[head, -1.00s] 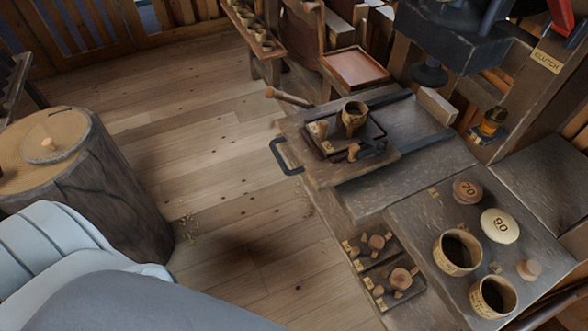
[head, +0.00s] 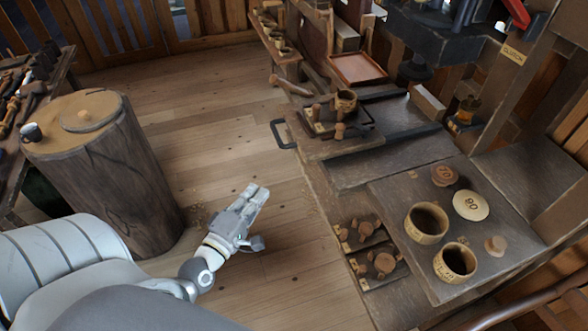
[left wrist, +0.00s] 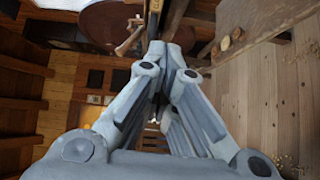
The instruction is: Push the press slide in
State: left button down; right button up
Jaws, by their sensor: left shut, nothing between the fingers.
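The press slide (head: 320,150) is a wooden board that juts left past the bench edge, with a black loop handle (head: 279,135) on its left end. A dark tray on it carries a small wooden cup (head: 346,101) and wooden pegs. Dark rails run from the slide to the right, below the black press head (head: 425,40). My left gripper (head: 258,193) is shut and empty over the floor, below and left of the handle, apart from it. Its closed fingers (left wrist: 172,48) fill the middle of the left wrist view. My right gripper is not in view.
A tree-stump table (head: 100,150) stands at left. The bench at right holds two cups (head: 427,222) (head: 455,262), a disc marked 90 (head: 471,205), and small trays of spools (head: 378,262). The floor (head: 220,130) between stump and bench is clear.

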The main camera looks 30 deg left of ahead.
aim_at(319, 157)
pick_arm(q)
jog(key=shift+n, duration=0.3)
jog(key=shift+w+d+r+p, duration=0.25)
jog(key=shift+w+p, duration=0.45)
jog(key=shift+w, duration=1.5)
jog(key=shift+w+d+r+p, duration=0.25)
jog(key=shift+w+p, duration=0.5)
jog(key=shift+w, duration=1.45)
jog(key=shift+w+d+r+p, duration=0.25)
jog(key=shift+w+p, duration=0.45)
jog(key=shift+w, duration=1.5)
jog(key=shift+f, duration=0.1)
jog(key=w+d, duration=0.6)
jog(key=w, duration=0.1)
jog(key=shift+d, duration=0.1)
jog(key=shift+s, duration=0.1)
